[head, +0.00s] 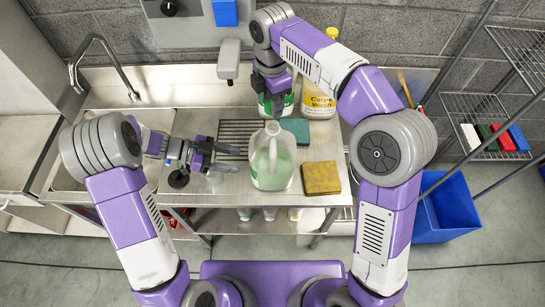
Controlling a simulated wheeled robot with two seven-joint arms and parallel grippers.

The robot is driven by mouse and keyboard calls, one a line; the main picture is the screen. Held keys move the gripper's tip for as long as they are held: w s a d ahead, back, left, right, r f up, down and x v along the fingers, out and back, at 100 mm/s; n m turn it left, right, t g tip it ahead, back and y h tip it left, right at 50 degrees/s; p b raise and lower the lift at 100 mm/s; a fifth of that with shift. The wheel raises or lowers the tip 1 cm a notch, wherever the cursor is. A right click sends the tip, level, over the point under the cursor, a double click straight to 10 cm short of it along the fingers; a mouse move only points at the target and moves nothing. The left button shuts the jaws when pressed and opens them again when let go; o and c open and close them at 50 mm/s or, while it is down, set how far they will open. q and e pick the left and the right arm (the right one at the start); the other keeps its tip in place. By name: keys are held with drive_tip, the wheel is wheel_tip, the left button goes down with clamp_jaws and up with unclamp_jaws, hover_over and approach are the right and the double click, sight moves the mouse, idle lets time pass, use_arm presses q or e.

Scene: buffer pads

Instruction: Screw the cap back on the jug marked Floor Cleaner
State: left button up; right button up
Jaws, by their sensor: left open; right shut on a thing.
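A translucent jug (272,168) with pale green liquid stands upright on the steel table, its handle up and its mouth at the back. No label text on it is readable from here. My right gripper (272,114) points down just above and behind the jug's mouth. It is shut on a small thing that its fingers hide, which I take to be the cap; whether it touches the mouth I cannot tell. My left gripper (230,156) is open just left of the jug, its fingers pointing right towards it.
A yellow-labelled "Carpet Wash" jug (319,100) and a green-labelled jug (287,104) stand behind. A teal pad (296,130) and a yellow pad (321,178) lie right of the jug. A black round thing (178,179) lies below my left gripper. A sink and faucet (104,62) are left.

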sight(268, 170)
use_arm(q)
drive_tip(key=x, duration=1.2)
drive_tip(key=shift+r, duration=0.1)
clamp_jaws()
